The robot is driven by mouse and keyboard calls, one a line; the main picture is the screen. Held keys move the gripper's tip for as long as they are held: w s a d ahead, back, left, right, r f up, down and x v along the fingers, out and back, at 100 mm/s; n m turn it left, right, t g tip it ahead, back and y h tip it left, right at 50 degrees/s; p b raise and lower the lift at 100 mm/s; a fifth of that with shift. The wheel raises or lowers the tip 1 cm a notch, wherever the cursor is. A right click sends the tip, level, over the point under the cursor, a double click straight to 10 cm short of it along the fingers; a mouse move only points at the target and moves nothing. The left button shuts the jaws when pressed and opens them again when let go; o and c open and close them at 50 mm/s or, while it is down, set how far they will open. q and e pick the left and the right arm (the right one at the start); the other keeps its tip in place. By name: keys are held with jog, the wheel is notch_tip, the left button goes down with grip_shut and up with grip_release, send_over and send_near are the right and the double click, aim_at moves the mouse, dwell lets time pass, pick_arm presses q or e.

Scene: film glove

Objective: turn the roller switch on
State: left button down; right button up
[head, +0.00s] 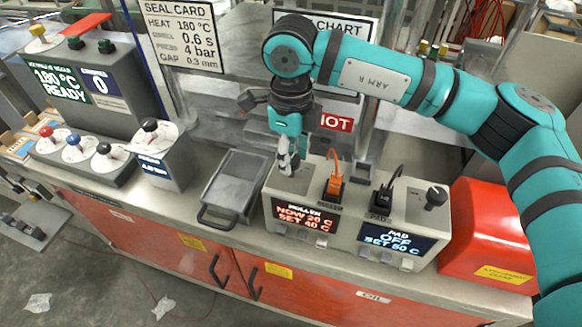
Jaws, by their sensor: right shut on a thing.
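A light grey control box (355,218) stands on the steel counter. Its left display (305,216) is headed ROLLER and reads NOW 20 C, SET 40 C. Its right display (384,241) is headed PAD and reads OFF, SET 50 C. My right gripper (288,164) points down over the box's left top end, left of an orange plug (334,182). It is shut on a small part there, apparently the roller switch, which the fingers mostly hide. A similar black knob (434,198) shows uncovered at the right end. My left gripper is not in view.
A black plug (385,196) stands between the orange plug and the black knob. A metal tray (232,188) lies left of the box. A red case (489,235) stands close on the right. A grey sealer panel (85,90) with several knobs is at far left.

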jog(key=m+b, duration=0.4)
jog(key=shift+f+b, duration=0.15)
jog(key=shift+b, duration=0.15)
jog(key=shift+r+m+b, duration=0.2)
jog(key=shift+m+b, duration=1)
jog(key=shift+m, duration=0.5)
jog(key=o, duration=1.1)
jog(key=shift+o, duration=0.2)
notch_tip(320, 180, up, 12)
